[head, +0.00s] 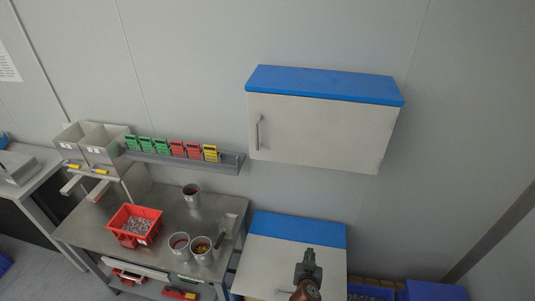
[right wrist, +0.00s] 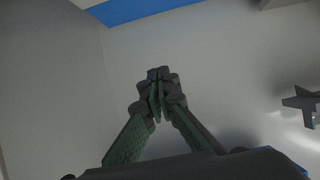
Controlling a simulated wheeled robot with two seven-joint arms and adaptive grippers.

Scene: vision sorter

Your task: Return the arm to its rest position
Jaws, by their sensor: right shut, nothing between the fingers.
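My right gripper (head: 309,258) shows at the bottom of the head view, in front of the blue-and-white cabinet top. In the right wrist view its fingers (right wrist: 159,85) meet at the tips, shut, with nothing between them. Beyond them is a plain grey surface. My left gripper is not in either view.
A metal table (head: 95,229) at left holds a red bin (head: 127,234) of small parts and several metal cups, one of them at the back (head: 191,197). A wall cabinet (head: 315,135) with a blue top (head: 325,84) hangs above. A low cabinet (head: 290,261) stands beside the table.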

